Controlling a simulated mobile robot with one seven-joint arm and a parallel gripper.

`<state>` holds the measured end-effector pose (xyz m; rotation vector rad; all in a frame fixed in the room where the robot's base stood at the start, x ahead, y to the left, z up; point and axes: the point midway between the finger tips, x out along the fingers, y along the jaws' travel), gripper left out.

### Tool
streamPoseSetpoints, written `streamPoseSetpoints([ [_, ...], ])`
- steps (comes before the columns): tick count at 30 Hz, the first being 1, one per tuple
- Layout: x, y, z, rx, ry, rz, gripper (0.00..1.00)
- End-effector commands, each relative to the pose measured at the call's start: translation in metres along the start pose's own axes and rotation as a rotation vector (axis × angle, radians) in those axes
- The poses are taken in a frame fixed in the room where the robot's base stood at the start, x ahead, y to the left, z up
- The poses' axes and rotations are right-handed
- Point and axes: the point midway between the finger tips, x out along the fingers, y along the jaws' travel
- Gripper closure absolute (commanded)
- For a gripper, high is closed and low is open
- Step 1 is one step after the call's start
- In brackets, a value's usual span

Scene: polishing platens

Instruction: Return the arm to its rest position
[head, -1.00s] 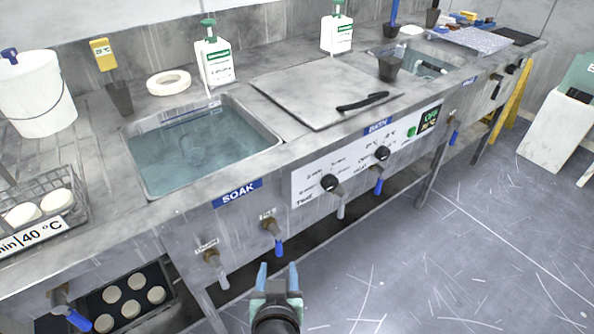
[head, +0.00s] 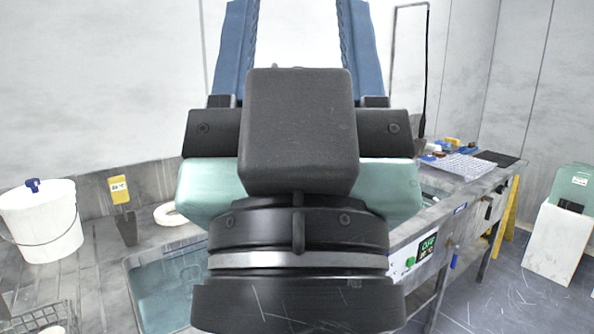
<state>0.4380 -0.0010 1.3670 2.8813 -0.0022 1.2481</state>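My gripper (head: 296,30) fills the middle of the head view, close to the camera and pointing up. Its two blue fingers are wide apart and run to the top edge of the picture, so their tips may be cut off. Only pale wall shows between them; they hold nothing. The dark wrist and pale green gripper body hide the middle of the bench behind.
The bench holds a white bucket (head: 42,225), a yellow-tagged tool (head: 122,205), a white ring (head: 170,214) and the soak basin (head: 150,300), partly hidden. A rack (head: 40,318) is at lower left. A white stand (head: 556,245) stands on the floor at right.

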Motion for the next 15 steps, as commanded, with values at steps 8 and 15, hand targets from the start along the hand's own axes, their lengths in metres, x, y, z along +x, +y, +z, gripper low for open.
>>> streamPoseSetpoints([
  [8, 0.077, -0.001, -0.071, 0.002, -0.003, -0.002, 0.46],
  [15, 0.114, -0.001, -0.105, 0.002, -0.005, -0.002, 0.46],
])
